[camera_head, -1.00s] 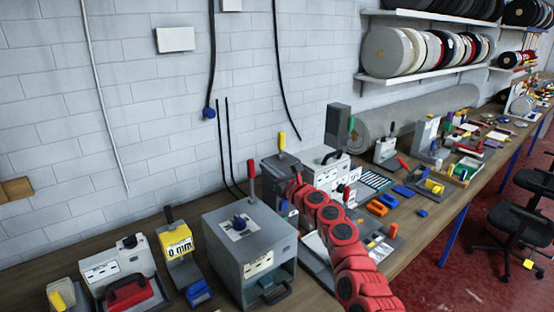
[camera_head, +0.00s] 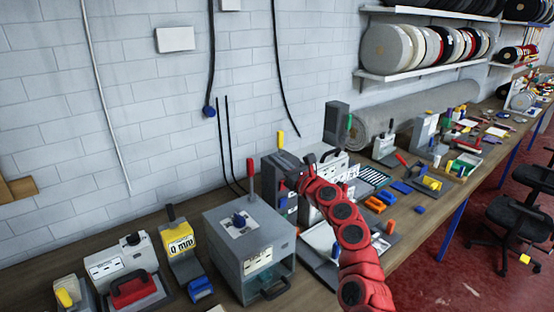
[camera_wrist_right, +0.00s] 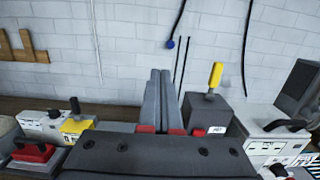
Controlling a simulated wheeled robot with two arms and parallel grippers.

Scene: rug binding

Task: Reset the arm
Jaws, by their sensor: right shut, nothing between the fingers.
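My right arm (camera_head: 340,215), red with dark joint caps, reaches from the lower right over the workbench. My right gripper (camera_head: 292,163) is in front of a grey device with a yellow handle (camera_head: 281,139), and it is hard to tell apart from that device here. In the right wrist view the two grey fingers (camera_wrist_right: 161,98) with red bases lie together, pointing towards the wall, with nothing between them. The yellow-handled device (camera_wrist_right: 210,108) stands to their right there. My left gripper is not in view.
The workbench (camera_head: 125,225) is crowded. A grey box machine (camera_head: 235,225) with a red lever, a yellow-faced device (camera_head: 179,247) and a white device with a red handle (camera_head: 130,275) stand at left. Shelves of rolls (camera_head: 400,75) hang above right. A chair (camera_head: 500,230) stands on the red floor.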

